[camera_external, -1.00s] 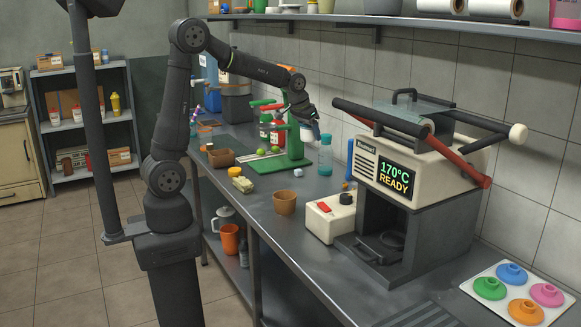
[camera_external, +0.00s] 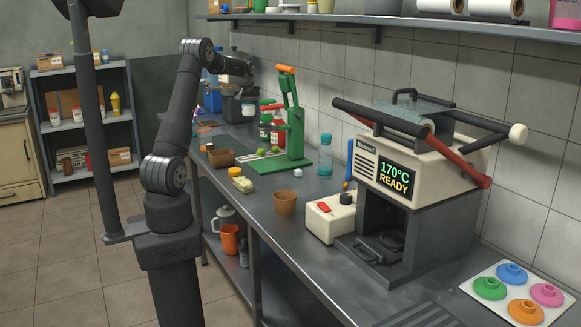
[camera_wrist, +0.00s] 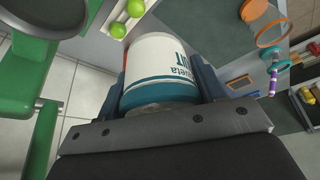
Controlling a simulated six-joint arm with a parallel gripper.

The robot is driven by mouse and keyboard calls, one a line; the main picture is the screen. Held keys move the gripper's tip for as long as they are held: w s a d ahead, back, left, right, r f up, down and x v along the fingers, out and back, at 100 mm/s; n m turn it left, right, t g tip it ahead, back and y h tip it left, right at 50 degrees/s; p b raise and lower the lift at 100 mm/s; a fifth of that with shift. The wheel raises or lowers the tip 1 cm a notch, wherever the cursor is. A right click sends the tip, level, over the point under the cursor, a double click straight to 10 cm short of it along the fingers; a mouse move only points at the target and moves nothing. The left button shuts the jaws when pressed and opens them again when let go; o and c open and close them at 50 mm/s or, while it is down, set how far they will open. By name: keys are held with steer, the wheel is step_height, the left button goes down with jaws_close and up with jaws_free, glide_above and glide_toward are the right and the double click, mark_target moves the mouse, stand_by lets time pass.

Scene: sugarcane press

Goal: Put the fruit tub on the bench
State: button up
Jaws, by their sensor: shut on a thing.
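My gripper (camera_external: 249,94) is shut on the fruit tub (camera_external: 248,107) and holds it in the air above the far part of the bench (camera_external: 325,190). In the wrist view the tub (camera_wrist: 160,60) is white with a teal band and partly visible lettering. It sits between the two fingers of my gripper (camera_wrist: 165,82), one on each side. In the external view the tub is small, and partly hidden by my gripper.
A green hand press (camera_external: 293,130) stands on the bench, right of my gripper, with limes (camera_external: 275,150) by it. A teal bottle (camera_external: 325,155), a brown box (camera_external: 221,158) and a brown cup (camera_external: 285,202) stand nearby.

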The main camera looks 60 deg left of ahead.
steer(key=s+a+n, duration=0.2)
steer(key=s+a, duration=0.3)
steer(key=a, duration=0.2)
step_height(320, 180, down, 11)
steer(key=shift+g, duration=0.3)
steer(key=s+a+f, duration=0.1)
steer(key=a+f, duration=0.1)
steer(key=a, duration=0.1)
steer(key=s+a+f, duration=0.2)
steer(key=a+f, duration=0.1)
steer(key=a, duration=0.1)
steer(key=s+a+f, duration=0.1)
steer(key=a+f, duration=0.1)
steer(key=a, duration=0.1)
steer(key=shift+s+a+f, duration=0.15)
steer(key=shift+s+a, duration=0.05)
steer(key=shift+s, duration=0.2)
steer(key=shift+s+a+f, duration=0.1)
steer(key=shift+f, duration=1.9)
steer(key=shift+f, duration=0.2)
steer(key=o, duration=1.2)
